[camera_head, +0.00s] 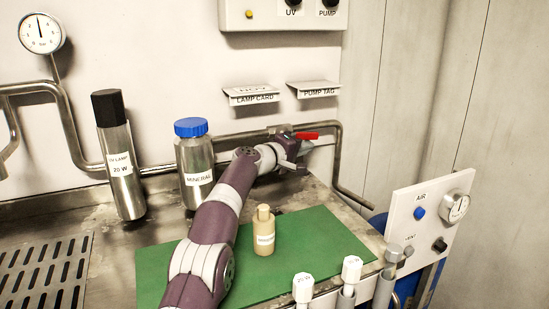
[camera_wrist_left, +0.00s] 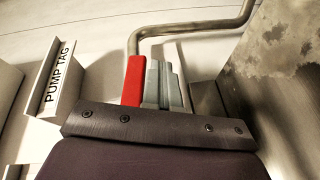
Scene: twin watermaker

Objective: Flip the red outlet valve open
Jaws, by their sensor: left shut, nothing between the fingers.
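The red outlet valve handle (camera_head: 307,136) sits on the steel pipe at the back wall and points right along the pipe. It also shows in the left wrist view (camera_wrist_left: 132,81), just left of my fingers. My left gripper (camera_head: 294,163) is shut and empty, just below the handle in the head view. Its grey fingertips (camera_wrist_left: 162,84) lie together beside the red handle; I cannot tell whether they touch it. The valve body is partly hidden behind my left gripper. My right gripper is not in view.
A mineral bottle (camera_head: 194,160) with a blue cap and a lamp cylinder (camera_head: 121,165) stand left of my arm. A small tan bottle (camera_head: 263,236) stands on the green mat (camera_head: 318,238). The pump tag shelf (camera_head: 315,90) is above the valve. An air panel (camera_head: 432,218) stands right.

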